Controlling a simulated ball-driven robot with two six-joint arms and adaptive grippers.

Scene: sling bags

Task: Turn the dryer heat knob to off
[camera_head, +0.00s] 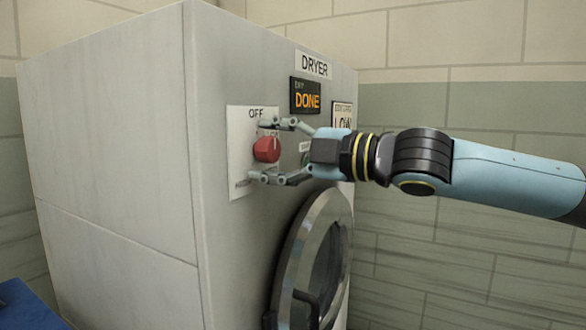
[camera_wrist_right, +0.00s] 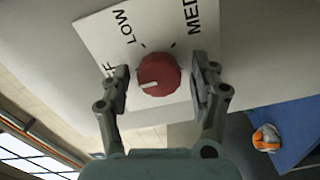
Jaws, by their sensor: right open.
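The dryer (camera_head: 130,150) is a large pale grey machine with a "DRYER" label and an amber "DONE" display (camera_head: 306,96). Its red heat knob (camera_head: 266,149) sits on a white dial plate (camera_head: 238,126) marked "OFF" at the top. In the right wrist view the knob (camera_wrist_right: 158,74) has a white pointer mark, and "LOW" and "MED" show on the plate. My right gripper (camera_head: 265,150) is open, its fingers above and below the knob. In the wrist view its fingers (camera_wrist_right: 160,88) stand on both sides of the knob, with gaps. My left gripper is not in view.
The round dryer door (camera_head: 318,255) with its dark handle is below the knob. A "LOW" sign (camera_head: 342,116) is partly behind my right gripper. A blue surface (camera_head: 25,306) is at lower left. In the wrist view an orange and white object (camera_wrist_right: 266,137) lies on blue.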

